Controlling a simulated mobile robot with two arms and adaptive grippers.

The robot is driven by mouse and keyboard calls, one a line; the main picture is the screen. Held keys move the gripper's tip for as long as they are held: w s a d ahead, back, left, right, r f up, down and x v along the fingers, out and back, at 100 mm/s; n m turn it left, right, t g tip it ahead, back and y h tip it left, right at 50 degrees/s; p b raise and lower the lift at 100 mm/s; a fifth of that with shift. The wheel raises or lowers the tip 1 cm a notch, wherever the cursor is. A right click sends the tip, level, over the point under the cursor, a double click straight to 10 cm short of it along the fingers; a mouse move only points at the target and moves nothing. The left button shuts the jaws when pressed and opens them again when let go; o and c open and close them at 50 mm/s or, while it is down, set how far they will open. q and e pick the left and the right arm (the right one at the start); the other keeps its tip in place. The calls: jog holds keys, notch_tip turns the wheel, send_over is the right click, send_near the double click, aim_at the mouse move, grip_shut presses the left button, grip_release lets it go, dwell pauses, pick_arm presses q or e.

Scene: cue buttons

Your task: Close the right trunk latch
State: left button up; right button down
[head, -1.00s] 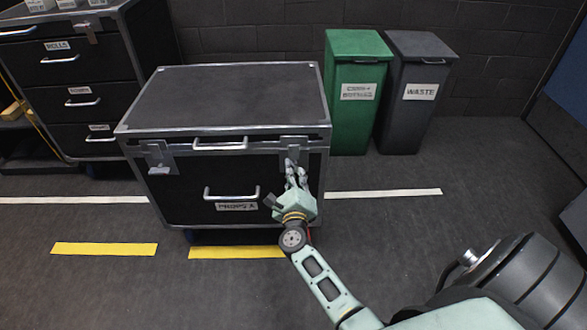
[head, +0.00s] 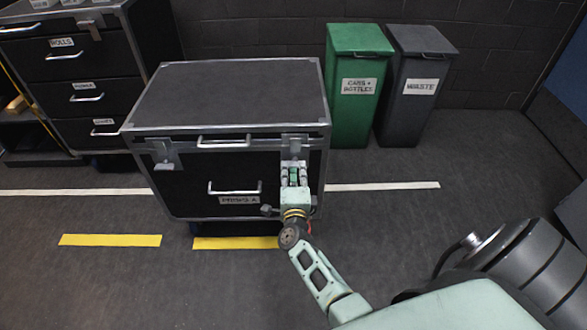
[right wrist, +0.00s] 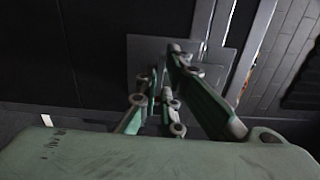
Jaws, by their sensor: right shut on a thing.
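The black trunk (head: 172,195) with metal edges stands in the middle of the head view, its lid down. The right latch (head: 293,142) is on the upper right of the trunk's front; its lower part is hidden behind my fingers. My right gripper (head: 294,168) is at this latch from the front, shut on it. In the right wrist view, the fingers (right wrist: 164,75) are up against the grey metal latch plate (right wrist: 138,50); what lies between them is partly hidden. The left latch (head: 165,155) is on the upper left of the front. My left gripper is not in view.
A lid handle (head: 224,143) and a front handle (head: 235,188) stick out left of my right gripper. A green bin (head: 358,115) and a grey waste bin (head: 412,110) stand behind at right. A drawer cabinet (head: 75,70) stands at left. Floor in front is clear.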

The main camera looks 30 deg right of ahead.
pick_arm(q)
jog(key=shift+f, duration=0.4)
pick_arm(e)
jog(key=shift+f+n, duration=0.1)
jog(key=shift+n, duration=0.2)
jog(key=c, duration=1.9)
grip_release()
jog(key=v, duration=0.7)
jog(key=shift+s+a, duration=0.15)
jog(key=shift+s, duration=0.15)
